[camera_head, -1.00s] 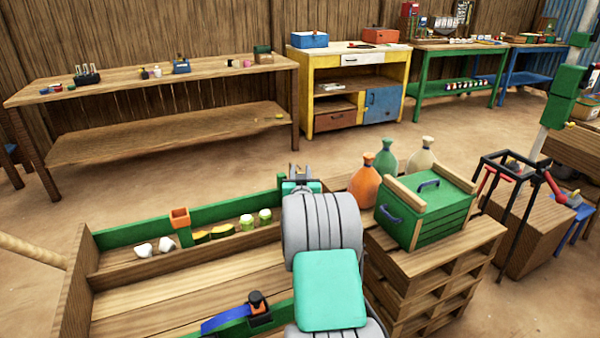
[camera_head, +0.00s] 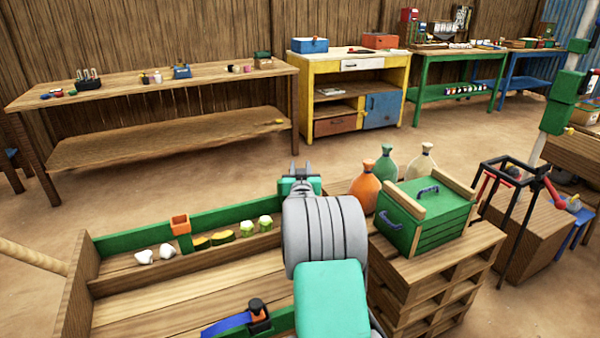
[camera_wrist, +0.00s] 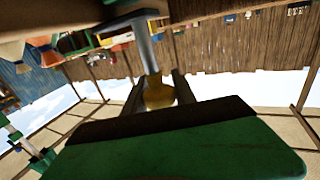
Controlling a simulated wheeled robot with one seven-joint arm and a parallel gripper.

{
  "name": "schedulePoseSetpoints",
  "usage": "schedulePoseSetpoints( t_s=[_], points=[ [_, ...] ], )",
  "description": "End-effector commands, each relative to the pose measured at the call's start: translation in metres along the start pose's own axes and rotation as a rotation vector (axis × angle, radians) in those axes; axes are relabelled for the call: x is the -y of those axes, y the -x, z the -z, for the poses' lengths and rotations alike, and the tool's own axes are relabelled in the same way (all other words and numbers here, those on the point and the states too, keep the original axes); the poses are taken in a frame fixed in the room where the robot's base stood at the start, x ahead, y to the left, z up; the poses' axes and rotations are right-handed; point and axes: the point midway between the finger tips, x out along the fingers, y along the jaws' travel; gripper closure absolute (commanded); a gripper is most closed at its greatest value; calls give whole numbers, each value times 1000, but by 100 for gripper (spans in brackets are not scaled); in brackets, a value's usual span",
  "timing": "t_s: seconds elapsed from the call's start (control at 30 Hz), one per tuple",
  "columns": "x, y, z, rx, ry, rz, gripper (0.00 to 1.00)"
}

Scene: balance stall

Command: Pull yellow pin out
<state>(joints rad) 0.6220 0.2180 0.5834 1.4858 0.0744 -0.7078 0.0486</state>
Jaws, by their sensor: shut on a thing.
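The yellow pin (camera_wrist: 158,93) shows in the wrist view as a rounded yellow piece between the two fingers of my gripper (camera_wrist: 157,89). The fingers are shut on it, one at each side. A grey rod (camera_wrist: 147,50) runs from it toward the top of the picture; I cannot tell whether its far end is still seated in anything. In the head view my gripper (camera_head: 300,172) is past the trough's far right corner, fingers pointing away from me. The pin cannot be made out in that view.
A wooden trough (camera_head: 72,285) with a green back board lies at the left.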

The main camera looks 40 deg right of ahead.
Motion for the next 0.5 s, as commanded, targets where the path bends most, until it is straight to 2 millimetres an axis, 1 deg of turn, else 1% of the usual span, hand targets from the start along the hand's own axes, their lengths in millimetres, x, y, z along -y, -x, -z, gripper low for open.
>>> schedulePoseSetpoints(
  t_s=[0.03,0.1,0.13,0.37,0.5],
  points=[
    [1,-1,7,-13,-1,2,100],
    [1,-1,8,-15,-1,2,100],
    [1,-1,8,-15,-1,2,67],
    [0,-1,6,-11,-1,0,48],
    [-1,-1,5,-10,-1,-1,48]
  ],
)
